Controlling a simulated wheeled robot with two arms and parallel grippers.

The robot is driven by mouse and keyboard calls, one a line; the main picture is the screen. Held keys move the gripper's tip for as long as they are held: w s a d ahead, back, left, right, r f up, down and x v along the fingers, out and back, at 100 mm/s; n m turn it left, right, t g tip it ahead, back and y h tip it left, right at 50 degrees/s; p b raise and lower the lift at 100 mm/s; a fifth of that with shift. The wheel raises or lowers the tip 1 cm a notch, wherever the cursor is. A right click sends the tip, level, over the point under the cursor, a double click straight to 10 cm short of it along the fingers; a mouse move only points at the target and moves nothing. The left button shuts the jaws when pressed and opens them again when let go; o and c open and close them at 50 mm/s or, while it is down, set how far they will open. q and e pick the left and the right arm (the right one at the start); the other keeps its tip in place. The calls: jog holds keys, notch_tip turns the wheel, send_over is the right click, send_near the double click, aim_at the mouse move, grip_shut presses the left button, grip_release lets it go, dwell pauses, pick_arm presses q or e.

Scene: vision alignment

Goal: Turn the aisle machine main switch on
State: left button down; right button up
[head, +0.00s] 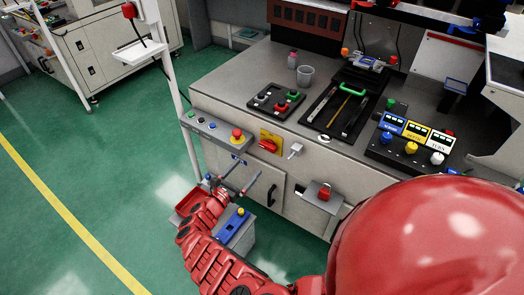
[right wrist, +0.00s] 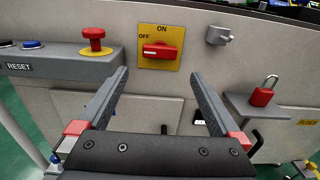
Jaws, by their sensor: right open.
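The main switch is a red rotary handle (head: 268,146) on a yellow plate on the front of the grey machine cabinet. In the right wrist view the red handle (right wrist: 160,51) lies horizontal, with a white mark at its left end towards the word OFF. ON is printed above it on the yellow plate (right wrist: 146,62). My right gripper (head: 250,168) is open and empty, in front of the cabinet and a little below the switch. Its two fingers (right wrist: 160,73) point at the panel, spread to either side below the handle, apart from it. My left gripper is not in view.
A red emergency button (right wrist: 94,36) on a grey control box stands left of the switch. A grey knob (right wrist: 218,36) is to the right. A red padlock (right wrist: 262,96) sits on a small shelf (right wrist: 240,106) at lower right. A blue-topped box (head: 234,226) stands beside my right forearm.

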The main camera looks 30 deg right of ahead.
aim_at(266, 148)
jog(key=b+x, duration=0.4)
jog(key=x, duration=0.8)
jog(key=shift+f+b, duration=0.15)
jog(key=shift+b, duration=0.2)
jog(key=shift+w+d, duration=0.25)
jog(key=shift+d, duration=0.15)
jog(key=shift+c, duration=0.3)
jog(key=c, duration=1)
